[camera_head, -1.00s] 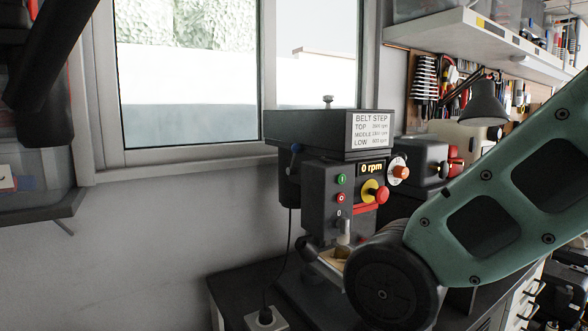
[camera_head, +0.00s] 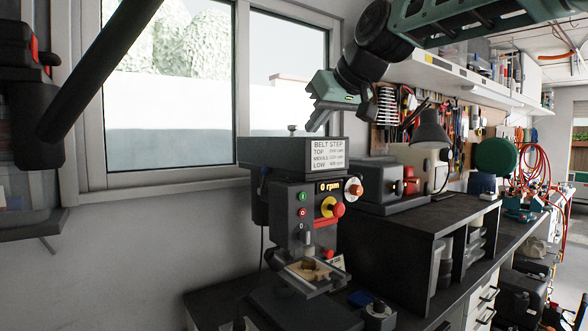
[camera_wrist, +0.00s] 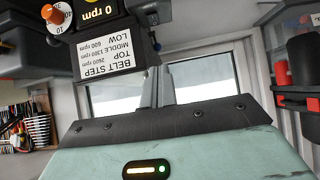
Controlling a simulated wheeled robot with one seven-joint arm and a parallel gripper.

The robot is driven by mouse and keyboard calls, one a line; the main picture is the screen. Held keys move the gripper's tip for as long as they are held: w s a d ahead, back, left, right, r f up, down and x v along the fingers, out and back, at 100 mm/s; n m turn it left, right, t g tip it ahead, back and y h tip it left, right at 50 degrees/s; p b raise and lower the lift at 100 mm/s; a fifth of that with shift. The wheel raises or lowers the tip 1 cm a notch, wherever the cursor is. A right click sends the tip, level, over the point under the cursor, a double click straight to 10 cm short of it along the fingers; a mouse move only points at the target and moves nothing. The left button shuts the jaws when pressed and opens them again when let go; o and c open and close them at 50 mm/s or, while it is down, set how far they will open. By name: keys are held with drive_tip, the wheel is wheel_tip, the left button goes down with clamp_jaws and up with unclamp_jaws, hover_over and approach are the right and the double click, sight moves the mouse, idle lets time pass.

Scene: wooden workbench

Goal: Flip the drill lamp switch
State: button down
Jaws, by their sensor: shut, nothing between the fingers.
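The drill press (camera_head: 293,190) stands on the bench, with a belt-step label (camera_head: 328,153) on its dark head. Its front panel carries a green button (camera_head: 303,197), a red button (camera_head: 303,212), a red knob on yellow (camera_head: 331,207), an orange dial (camera_head: 354,188) and a "0 rpm" display (camera_head: 331,187). My gripper (camera_head: 316,127) is shut and empty, above and behind the drill head. In the wrist view the drill's label (camera_wrist: 107,65) appears upside down.
The window (camera_head: 200,90) is behind the drill. A grey grinder (camera_head: 378,180) stands right of the drill. The drill's front is unobstructed.

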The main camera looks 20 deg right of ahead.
idle(0.3)
drive_tip(key=p, duration=0.4)
hover_over(292, 180)
drive_tip(key=s, duration=0.1)
wheel_tip(292, 180, down, 5)
drive_tip(key=shift+s+d+f, duration=0.1)
drive_tip(key=shift+s+f, duration=0.05)
drive_tip(key=shift+f, duration=0.05)
drive_tip(key=shift+w+f+p, duration=0.15)
drive_tip(key=shift+w+f, duration=0.05)
drive_tip(key=shift+f, duration=0.6)
drive_tip(key=shift+w+f+p, duration=0.15)
drive_tip(key=shift+f, duration=0.6)
drive_tip(key=shift+w+f+p, duration=0.15)
drive_tip(key=shift+w+f, duration=0.05)
drive_tip(key=shift+f, duration=0.6)
drive_tip(key=shift+a+r+p, duration=0.1)
drive_tip(key=shift+a+p, duration=0.1)
drive_tip(key=shift+p, duration=0.5)
drive_tip(key=shift+f, duration=0.25)
drive_tip(key=shift+w, duration=0.1)
